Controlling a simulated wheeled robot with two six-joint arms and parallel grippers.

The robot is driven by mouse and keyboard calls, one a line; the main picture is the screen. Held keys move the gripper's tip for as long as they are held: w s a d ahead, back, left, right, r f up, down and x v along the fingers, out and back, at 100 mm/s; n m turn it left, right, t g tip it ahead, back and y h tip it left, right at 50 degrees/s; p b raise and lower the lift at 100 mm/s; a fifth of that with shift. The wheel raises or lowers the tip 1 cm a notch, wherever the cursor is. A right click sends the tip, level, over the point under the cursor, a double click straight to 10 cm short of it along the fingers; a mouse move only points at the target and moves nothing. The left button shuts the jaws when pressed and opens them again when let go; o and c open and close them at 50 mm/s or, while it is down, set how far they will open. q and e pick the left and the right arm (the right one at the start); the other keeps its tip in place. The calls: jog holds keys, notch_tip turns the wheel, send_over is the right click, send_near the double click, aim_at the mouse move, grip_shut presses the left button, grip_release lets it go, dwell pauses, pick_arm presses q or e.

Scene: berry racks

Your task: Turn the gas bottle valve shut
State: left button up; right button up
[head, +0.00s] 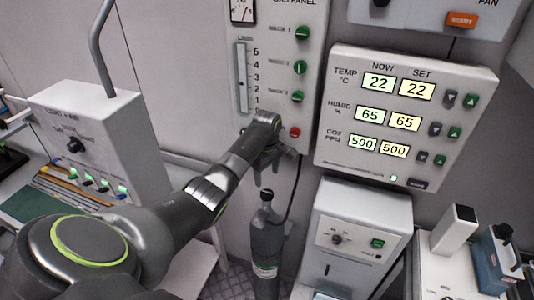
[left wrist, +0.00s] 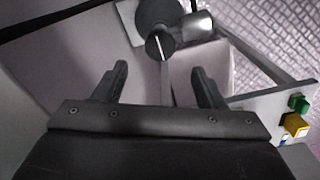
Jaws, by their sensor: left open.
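The gas bottle (head: 266,240) is a grey cylinder standing upright on the floor below the gas panel. Its valve (head: 266,195) is a small dark knob on top; in the left wrist view the valve knob (left wrist: 160,46) is a round dark disc with a light line across it. My left gripper (head: 270,178) is just above the valve in the head view. In the left wrist view my left gripper (left wrist: 160,82) is open and empty, with the knob beyond and between its fingertips, apart from them. My right gripper is not in view.
The gas panel (head: 278,75) and the climate display (head: 405,118) hang on the wall behind. A dark hose runs down beside the bottle. A white cabinet (head: 352,232) stands close to the bottle's right. A grey control box (head: 90,135) is at left.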

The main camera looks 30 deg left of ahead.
pick_arm(q)
notch_tip(320, 180, up, 9)
jog(key=b, duration=0.2)
dwell(0.5)
